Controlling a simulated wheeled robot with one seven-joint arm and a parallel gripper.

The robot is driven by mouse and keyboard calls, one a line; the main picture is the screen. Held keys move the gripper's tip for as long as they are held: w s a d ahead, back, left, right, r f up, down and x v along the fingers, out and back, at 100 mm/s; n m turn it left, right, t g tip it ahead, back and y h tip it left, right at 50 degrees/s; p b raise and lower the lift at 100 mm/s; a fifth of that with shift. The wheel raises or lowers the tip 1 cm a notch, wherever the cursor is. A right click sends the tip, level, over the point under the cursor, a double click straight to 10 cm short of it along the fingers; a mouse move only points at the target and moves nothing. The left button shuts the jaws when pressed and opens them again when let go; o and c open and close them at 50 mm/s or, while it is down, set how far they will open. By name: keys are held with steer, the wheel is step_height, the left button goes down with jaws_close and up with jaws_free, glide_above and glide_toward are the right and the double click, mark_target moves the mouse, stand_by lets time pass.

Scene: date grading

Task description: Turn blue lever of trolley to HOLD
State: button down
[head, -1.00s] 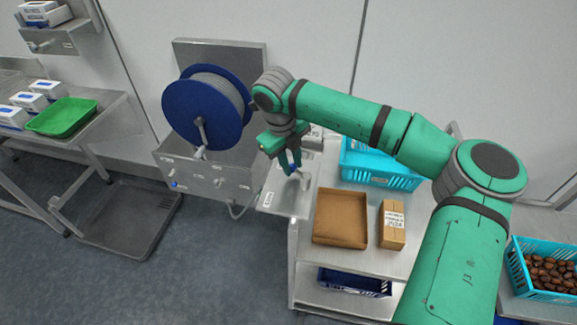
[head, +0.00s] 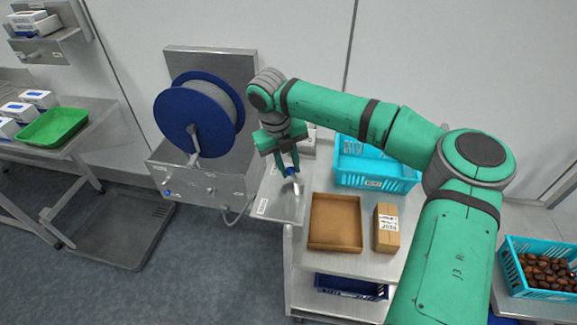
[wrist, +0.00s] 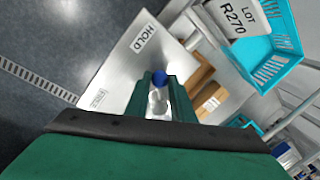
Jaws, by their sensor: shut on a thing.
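The trolley (head: 300,262) stands at centre, with a bare metal plate (head: 280,212) at its left end. The blue lever (wrist: 158,77) has a blue tip and a pale metal body on this plate; its tip also shows in the head view (head: 291,172). My green gripper (head: 286,168) is over the plate, shut on the lever, with a finger on either side in the wrist view (wrist: 159,93). A HOLD label (wrist: 143,38) is on the plate beyond the lever tip. A second label (wrist: 98,99) lies left, too small to read. The fingers hide part of the lever.
A brown tray (head: 335,222), a carton (head: 386,228) and a turquoise crate (head: 375,178) sit on the trolley close to my gripper. A blue reel (head: 200,115) on a metal stand is left of it. Open floor lies at the front left.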

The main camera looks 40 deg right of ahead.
steer(key=shift+d, duration=0.1)
steer(key=c, duration=1.5)
jaws_free()
steer(key=shift+c, duration=0.2)
step_height(320, 180, up, 11)
steer(key=a, duration=0.2)
steer(key=shift+w+f, duration=0.2)
steer(key=shift+w, duration=0.05)
